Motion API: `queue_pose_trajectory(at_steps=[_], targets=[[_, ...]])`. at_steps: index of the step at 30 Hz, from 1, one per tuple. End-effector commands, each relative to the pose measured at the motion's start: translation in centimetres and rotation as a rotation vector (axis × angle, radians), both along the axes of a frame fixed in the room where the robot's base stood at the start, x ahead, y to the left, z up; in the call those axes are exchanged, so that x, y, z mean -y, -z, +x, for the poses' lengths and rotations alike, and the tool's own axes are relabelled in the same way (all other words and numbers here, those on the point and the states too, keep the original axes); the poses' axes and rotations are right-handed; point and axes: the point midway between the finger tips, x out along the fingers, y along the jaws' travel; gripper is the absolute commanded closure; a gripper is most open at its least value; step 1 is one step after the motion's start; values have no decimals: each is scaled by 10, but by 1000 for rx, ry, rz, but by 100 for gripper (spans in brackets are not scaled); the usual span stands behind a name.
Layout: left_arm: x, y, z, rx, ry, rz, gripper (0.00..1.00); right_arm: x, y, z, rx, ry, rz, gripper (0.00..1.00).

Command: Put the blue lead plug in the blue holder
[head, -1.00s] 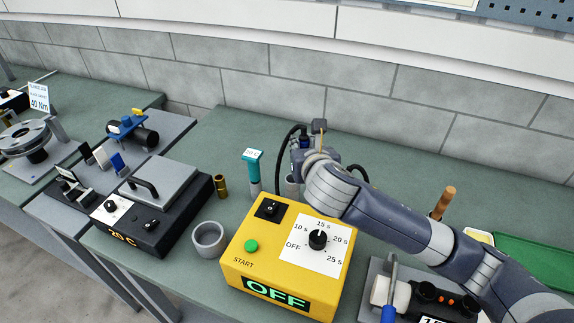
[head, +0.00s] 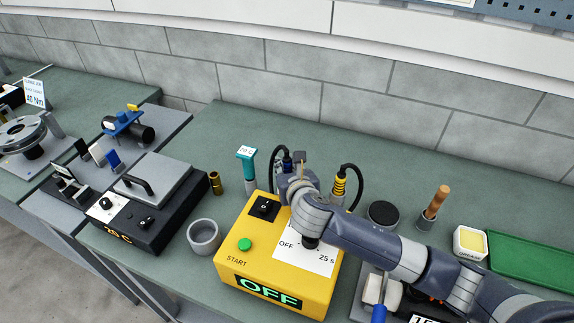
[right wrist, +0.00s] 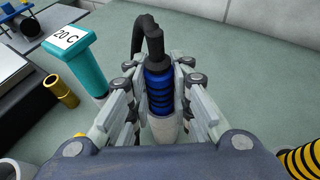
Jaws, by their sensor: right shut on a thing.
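The blue lead plug (right wrist: 158,88), ribbed and with a black cable from its top, stands upright between the fingers of my right gripper (right wrist: 160,98) in the right wrist view. My right gripper is shut on it. A pale grey cylindrical holder (right wrist: 162,130) shows directly below the plug; the plug's lower end meets or enters its top, and I cannot tell how deep. In the head view my right gripper (head: 292,172) is behind the yellow box and mostly hides the plug and holder. My left gripper is not in view.
A yellow-and-black lead plug (head: 340,184) stands just right of my right gripper. A teal 20 C tool (head: 247,165) and a brass cylinder (head: 215,183) are to the left. The yellow timer box (head: 270,275) reads OFF in front. A grey cup (head: 204,236) stands beside it.

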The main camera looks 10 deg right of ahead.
Motion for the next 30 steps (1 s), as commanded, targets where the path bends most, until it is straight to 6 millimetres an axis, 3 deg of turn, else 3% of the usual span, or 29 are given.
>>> queue_pose_trajectory(at_steps=[8,9,11,12,23,30], targets=[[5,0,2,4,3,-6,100,0,1,0,2,1,0,100],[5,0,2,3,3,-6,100,0,2,0,2,0,-1,76],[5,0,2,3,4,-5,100,0,1,0,2,0,0,62],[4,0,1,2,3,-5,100,0,2,0,2,0,0,60],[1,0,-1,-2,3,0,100,0,-2,1,2,0,1,60],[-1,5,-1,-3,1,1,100,0,-11,-27,2,-2,1,60]])
